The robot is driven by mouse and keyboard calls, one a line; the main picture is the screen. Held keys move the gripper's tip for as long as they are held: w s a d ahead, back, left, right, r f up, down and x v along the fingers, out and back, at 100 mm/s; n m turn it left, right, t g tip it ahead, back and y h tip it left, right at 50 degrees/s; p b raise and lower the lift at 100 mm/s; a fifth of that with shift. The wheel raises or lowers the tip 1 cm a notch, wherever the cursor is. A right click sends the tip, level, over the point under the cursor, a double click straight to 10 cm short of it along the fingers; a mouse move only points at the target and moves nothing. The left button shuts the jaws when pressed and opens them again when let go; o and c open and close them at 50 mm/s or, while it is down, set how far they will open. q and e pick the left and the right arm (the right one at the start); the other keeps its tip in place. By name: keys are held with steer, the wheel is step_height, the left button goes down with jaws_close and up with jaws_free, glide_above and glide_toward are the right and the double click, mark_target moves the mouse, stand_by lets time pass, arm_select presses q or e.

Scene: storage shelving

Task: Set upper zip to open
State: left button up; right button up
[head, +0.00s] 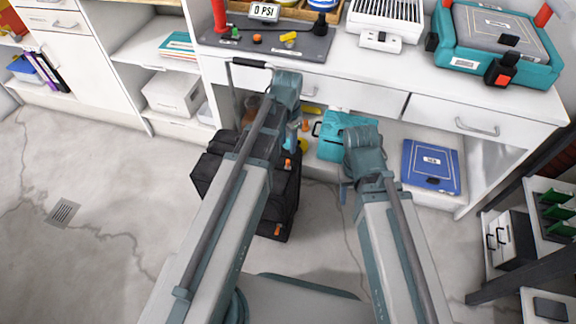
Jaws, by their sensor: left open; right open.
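A black suitcase (216,172) stands on the floor in front of the workbench, its raised pull handle (249,64) reaching bench height. My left arm crosses over it and hides much of its top and front. An orange tab (288,164) shows on its upper right part and another orange tab (277,230) lower down; I cannot tell whether either zip is open. My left gripper (292,133) is open, near the suitcase's upper right edge; whether it touches is unclear. My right gripper (346,190) is open and empty, to the right of the suitcase.
The white workbench (350,93) with drawers runs behind. A teal case (334,148) and a blue case (431,167) lie on its lower shelf. Small shelving (548,210) stands at right. The floor at left, with a drain grate (63,212), is clear.

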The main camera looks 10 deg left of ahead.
mark_target(288, 167)
arm_select(q)
step_height(288, 167, down, 11)
steer(key=b, duration=0.9)
steer(key=shift+r+b, duration=0.15)
steer(key=shift+b, duration=0.15)
steer(key=shift+r, duration=0.1)
jaws_close()
stand_by(0.6)
